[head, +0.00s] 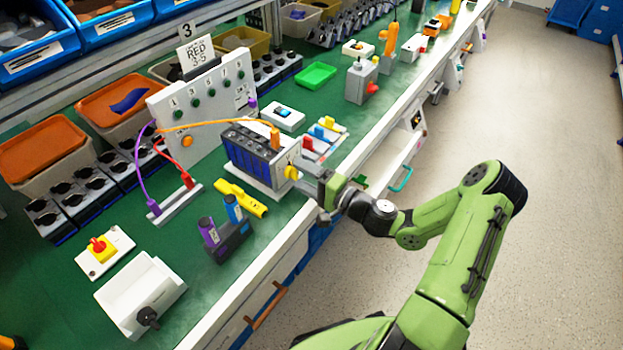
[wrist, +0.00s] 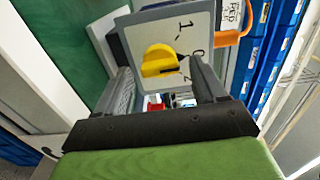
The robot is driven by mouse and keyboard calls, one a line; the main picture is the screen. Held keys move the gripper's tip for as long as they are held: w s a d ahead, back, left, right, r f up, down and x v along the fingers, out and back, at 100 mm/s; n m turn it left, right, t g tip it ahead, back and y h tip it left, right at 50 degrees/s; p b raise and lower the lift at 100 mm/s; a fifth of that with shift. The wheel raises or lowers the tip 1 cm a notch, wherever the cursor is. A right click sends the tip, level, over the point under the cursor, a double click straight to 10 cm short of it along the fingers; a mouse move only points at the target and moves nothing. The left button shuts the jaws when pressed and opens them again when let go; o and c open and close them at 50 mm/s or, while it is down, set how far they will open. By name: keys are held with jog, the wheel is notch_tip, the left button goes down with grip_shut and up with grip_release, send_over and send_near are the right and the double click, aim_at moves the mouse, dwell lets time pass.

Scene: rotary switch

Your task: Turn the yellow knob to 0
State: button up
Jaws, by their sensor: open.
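The yellow knob (head: 291,173) sits on the front face of a grey box with dark blue sides (head: 252,155) on the green bench. In the wrist view the yellow knob (wrist: 159,61) is on a light grey plate (wrist: 200,30) with a "1" printed above it and a "0" to its right. A dark pointer line lies near the knob's lower right; its exact setting is hard to tell. My gripper (head: 318,182) is open in front of the knob. In the wrist view my gripper (wrist: 165,85) has its fingers on either side of the knob, apparently apart from it.
An orange cable (head: 205,123) runs to the box top. The aisle floor (head: 560,130) is clear.

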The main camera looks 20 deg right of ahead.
jog(key=p+v, duration=0.2)
jog(key=v, duration=1.3)
jog(key=shift+s+d, duration=0.2)
jog(key=shift+s, duration=0.1)
jog(key=shift+r, duration=0.1)
jog(key=s+a+r+n+g+h+p, duration=0.2)
jog(key=s+a+r+n+g, duration=0.15)
jog(key=a+n+g, duration=0.2)
jog(key=s+a+r+n+g+h+p, duration=0.1)
jog(key=s+a+r+n+g+p, duration=0.2)
jog(key=g, duration=0.4)
jog(key=s+r+n+t+h+p, duration=0.1)
jog(key=s+r+h+p, duration=0.1)
jog(key=r, duration=0.8)
jog(key=s+a+r+n+t+h+p, duration=0.1)
jog(key=s+r+h, duration=0.4)
jog(key=r, duration=0.5)
jog(key=shift+s+r+t+h+p, duration=0.3)
jog(key=shift+s+t+p, duration=0.4)
jog(key=shift+s, duration=0.4)
